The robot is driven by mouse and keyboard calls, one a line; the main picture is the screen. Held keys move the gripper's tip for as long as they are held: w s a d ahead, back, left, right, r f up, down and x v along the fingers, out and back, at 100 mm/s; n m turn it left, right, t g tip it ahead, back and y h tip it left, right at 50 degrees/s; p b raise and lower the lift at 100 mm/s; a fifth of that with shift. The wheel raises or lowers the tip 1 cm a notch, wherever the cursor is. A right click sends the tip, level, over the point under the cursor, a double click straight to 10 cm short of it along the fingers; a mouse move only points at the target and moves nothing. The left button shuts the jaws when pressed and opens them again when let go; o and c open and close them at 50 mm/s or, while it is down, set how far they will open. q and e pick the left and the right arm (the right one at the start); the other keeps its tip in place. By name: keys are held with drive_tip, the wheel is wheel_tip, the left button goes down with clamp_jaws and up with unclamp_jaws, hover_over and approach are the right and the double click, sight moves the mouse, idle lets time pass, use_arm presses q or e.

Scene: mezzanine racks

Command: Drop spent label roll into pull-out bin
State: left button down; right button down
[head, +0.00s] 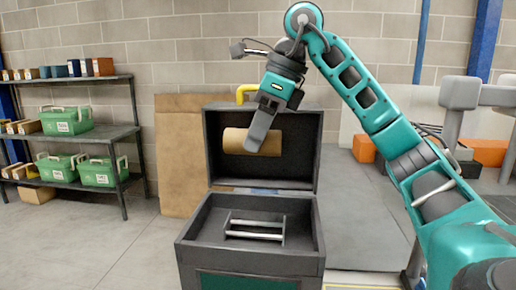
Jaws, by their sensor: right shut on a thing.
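My right gripper (262,132) comes in from the right on its teal arm and points down. It is shut on a brown cardboard-coloured label roll (238,140), which lies sideways in its fingers. The roll shows in front of the dark raised back part of the bin unit. The pull-out bin (197,236) is a dark open-topped box below the roll and nearer to me. A metal rack with two pale bars (254,235) sits inside it. The roll is above and behind the bin opening in the picture. My left gripper is not in view.
A dark shelf rack (135,130) with green crates (65,121) and small boxes stands at the left. A cardboard sheet (178,180) leans behind the bin. Orange boxes (364,148) are at the right. Floor left of the bin is clear.

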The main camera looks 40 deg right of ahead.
drive_tip(key=shift+r, duration=1.55)
